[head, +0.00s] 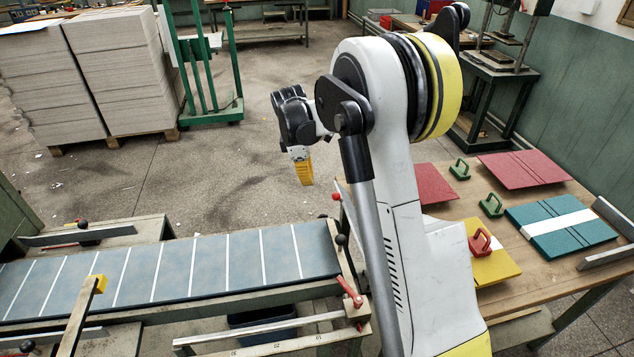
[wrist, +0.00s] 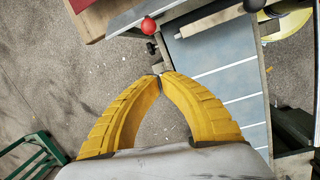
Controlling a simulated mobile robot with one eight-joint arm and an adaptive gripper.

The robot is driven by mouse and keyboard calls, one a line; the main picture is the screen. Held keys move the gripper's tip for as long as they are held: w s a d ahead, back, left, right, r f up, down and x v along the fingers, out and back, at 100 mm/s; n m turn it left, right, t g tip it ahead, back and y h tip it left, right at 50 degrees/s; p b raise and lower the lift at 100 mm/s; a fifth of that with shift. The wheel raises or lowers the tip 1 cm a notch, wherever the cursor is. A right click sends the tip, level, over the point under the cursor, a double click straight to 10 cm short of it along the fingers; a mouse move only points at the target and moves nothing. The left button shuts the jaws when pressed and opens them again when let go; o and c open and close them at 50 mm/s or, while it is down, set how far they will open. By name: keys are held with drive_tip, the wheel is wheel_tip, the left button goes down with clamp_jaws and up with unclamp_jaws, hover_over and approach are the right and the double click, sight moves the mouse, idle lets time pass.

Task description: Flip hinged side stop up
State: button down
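My gripper (head: 304,170) hangs in the air beyond the far right end of the blue feeder belt, pointing down. In the wrist view its yellow fingers (wrist: 160,77) meet at the tips with nothing visible between them, so it is shut and empty. A red ball knob (head: 336,196) stands at the belt's right end; a red ball (wrist: 148,26) also shows ahead of the fingertips in the wrist view, apart from them. I cannot tell for sure which part is the hinged side stop.
The blue belt (head: 200,268) has white cross lines. A red lever (head: 348,291) and black knob (head: 341,240) sit at its right end. A wooden table (head: 440,207) with coloured boards and clamps stands right. Board stacks (head: 118,70) stand back left.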

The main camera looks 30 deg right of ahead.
drive_tip(key=shift+w+d+f, duration=0.35)
drive_tip(key=shift+w+f, duration=0.2)
drive_tip(key=shift+f, duration=0.1)
drive_tip(key=s+d+f+b, duration=0.1)
drive_tip(key=d+f+b, duration=0.4)
drive_tip(key=f, duration=0.2)
drive_tip(key=shift+s+f, duration=0.25)
drive_tip(key=shift+f, duration=0.1)
